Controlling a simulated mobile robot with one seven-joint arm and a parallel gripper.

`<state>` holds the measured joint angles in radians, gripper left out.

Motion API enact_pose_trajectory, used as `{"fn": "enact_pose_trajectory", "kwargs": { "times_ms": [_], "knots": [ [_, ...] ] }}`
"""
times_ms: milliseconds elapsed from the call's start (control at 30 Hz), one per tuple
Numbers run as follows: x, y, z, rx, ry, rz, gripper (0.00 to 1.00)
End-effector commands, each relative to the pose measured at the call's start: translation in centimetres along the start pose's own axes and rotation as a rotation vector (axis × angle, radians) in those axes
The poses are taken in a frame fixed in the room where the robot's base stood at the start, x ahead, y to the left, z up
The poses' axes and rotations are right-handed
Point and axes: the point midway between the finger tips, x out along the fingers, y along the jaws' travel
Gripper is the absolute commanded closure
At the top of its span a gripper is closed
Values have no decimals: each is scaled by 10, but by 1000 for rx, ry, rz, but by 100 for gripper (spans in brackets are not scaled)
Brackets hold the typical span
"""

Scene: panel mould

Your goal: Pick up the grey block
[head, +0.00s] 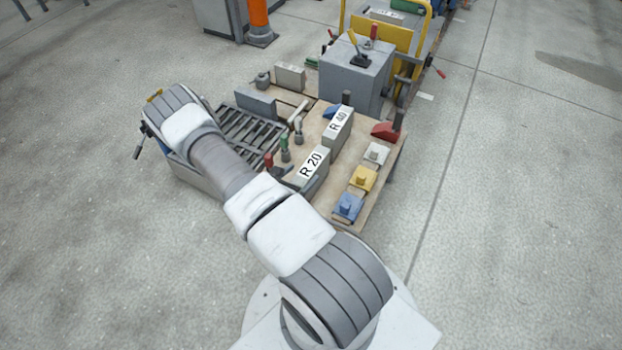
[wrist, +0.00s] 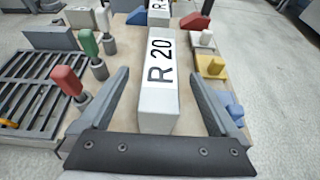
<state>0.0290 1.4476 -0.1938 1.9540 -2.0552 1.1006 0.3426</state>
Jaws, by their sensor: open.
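My gripper (wrist: 160,75) is open in the wrist view, with its two fingers on either side of the pale grey block marked R 20 (wrist: 156,105). Gaps show between the fingers and that block; I cannot tell their height against it. The R 20 block also shows in the head view (head: 312,165), where my arm hides most of the gripper. A plain darker grey block (head: 256,102) lies at the far edge of the grating, apart from the gripper; it also shows at the upper left in the wrist view (wrist: 50,38). Which grey block is meant is unclear.
A block marked R 40 (head: 338,125) stands behind R 20. Red, green and white pegs (wrist: 90,43) stand left of R 20, beside the slotted grating (wrist: 38,95). White, yellow (head: 362,179) and blue knobbed pieces line the right. A large grey box (head: 355,82) stands behind.

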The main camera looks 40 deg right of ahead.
Motion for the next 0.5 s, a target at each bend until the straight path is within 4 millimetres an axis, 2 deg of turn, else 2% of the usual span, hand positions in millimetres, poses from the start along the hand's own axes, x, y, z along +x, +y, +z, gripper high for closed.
{"fn": "enact_pose_trajectory", "kwargs": {
  "times_ms": [167,400,500],
  "knots": [
    [16,-1,-1,1,-1,-2,3],
    [49,-1,0,1,-1,-1,3],
    [52,-1,1,1,0,-1,3]
  ]
}}
